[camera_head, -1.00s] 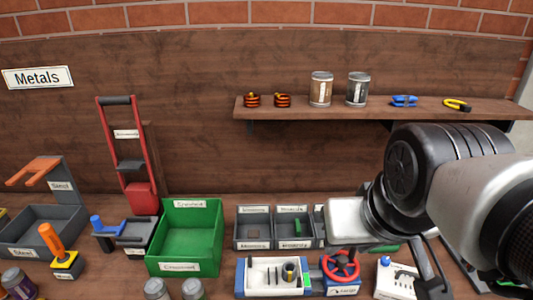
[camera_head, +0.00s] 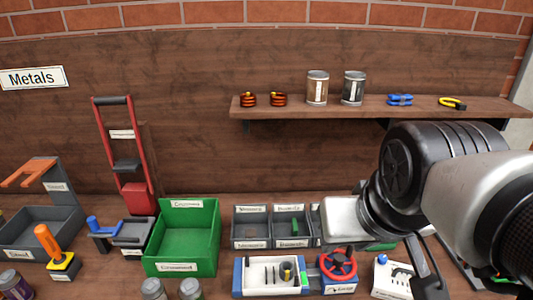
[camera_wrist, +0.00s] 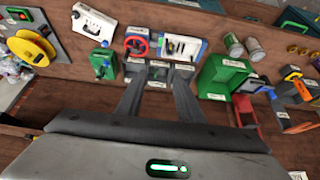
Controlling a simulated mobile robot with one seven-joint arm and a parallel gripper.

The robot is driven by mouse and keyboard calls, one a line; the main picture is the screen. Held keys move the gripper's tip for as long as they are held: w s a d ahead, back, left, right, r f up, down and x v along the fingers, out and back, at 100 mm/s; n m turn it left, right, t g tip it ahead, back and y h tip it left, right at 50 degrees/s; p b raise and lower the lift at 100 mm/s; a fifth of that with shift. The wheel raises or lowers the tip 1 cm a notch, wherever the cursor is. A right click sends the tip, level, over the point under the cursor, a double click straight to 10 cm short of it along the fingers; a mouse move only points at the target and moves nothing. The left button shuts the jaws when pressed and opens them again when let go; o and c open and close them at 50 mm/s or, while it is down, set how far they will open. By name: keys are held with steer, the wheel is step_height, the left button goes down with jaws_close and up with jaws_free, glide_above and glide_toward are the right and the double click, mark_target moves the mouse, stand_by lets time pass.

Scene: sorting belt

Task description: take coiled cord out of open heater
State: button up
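A white and blue open-topped unit with a red handwheel (camera_head: 338,264) stands on the bench; it may be the open heater (camera_head: 241,277). Inside its white tray are a dark cylinder with a yellow top (camera_head: 287,271) and several thin dark bars. I cannot tell whether any of these is the coiled cord. The same unit (camera_wrist: 203,49) shows upside down in the wrist view. My gripper (camera_wrist: 158,72) is open, its two fingers apart with nothing between them. It points toward the bench, apart from the unit.
A green bin (camera_head: 207,266) and grey divided bins (camera_head: 252,242) stand beside and behind the unit. A white box with a blue knob (camera_head: 395,281) stands at right. A yellow spool (camera_wrist: 32,48) shows in the wrist view.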

stand_by(0.5)
steer(key=o, duration=0.4)
steer(key=shift+w, duration=0.1)
steer(key=shift+o, duration=1)
steer(key=shift+w+a, duration=0.1)
steer(key=shift+w, duration=0.2)
steer(key=m+g, duration=0.6)
steer(key=m, duration=0.2)
glide_above(287, 266)
steer(key=f, duration=3.1)
steer(key=shift+s+a+f, duration=0.1)
steer(key=shift+a+f, duration=0.15)
steer(key=shift+d+f+p, duration=0.2)
steer(key=shift+f+p, duration=0.3)
steer(key=shift+f, duration=2.4)
